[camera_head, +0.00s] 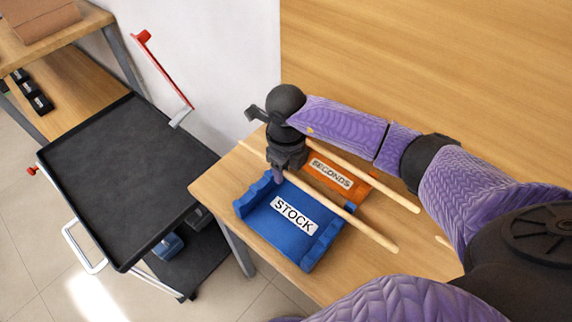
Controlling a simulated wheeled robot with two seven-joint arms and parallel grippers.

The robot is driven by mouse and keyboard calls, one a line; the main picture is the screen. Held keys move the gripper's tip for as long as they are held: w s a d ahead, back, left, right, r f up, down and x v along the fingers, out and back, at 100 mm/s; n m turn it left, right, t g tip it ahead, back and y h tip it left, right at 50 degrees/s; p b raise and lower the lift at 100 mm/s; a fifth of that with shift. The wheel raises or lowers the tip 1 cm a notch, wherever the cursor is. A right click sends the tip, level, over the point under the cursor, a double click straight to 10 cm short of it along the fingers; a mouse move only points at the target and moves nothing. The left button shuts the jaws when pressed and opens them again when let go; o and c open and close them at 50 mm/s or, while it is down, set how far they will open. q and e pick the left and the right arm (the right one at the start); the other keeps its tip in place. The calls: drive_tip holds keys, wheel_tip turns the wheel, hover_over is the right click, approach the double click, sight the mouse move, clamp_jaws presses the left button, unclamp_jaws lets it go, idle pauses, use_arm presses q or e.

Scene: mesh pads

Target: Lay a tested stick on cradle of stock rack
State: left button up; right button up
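The blue stock rack (262,222), labelled STOCK, sits on the wooden table with notched cradles along its two ends. A long pale stick (345,215) runs diagonally across the back side of this rack and extends past both ends. My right gripper (279,176) points down over this stick near the rack's far left end. Its fingers are at the stick, but I cannot tell whether they are closed on it. I cannot tell whether the stick rests in the cradles or is just above them. My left gripper is not in view.
An orange rack (350,187) labelled SECONDS stands behind the blue one, with another stick (385,192) along it. A small stick end (443,241) shows near my arm. A black-topped cart (125,175) stands left of the table (217,187). A wooden wall rises behind.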

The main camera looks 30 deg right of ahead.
drive_tip(key=shift+o, duration=0.2)
drive_tip(key=shift+r, duration=0.1)
wheel_tip(320, 180, up, 10)
drive_tip(key=p, duration=0.2)
drive_tip(key=shift+p, duration=0.35)
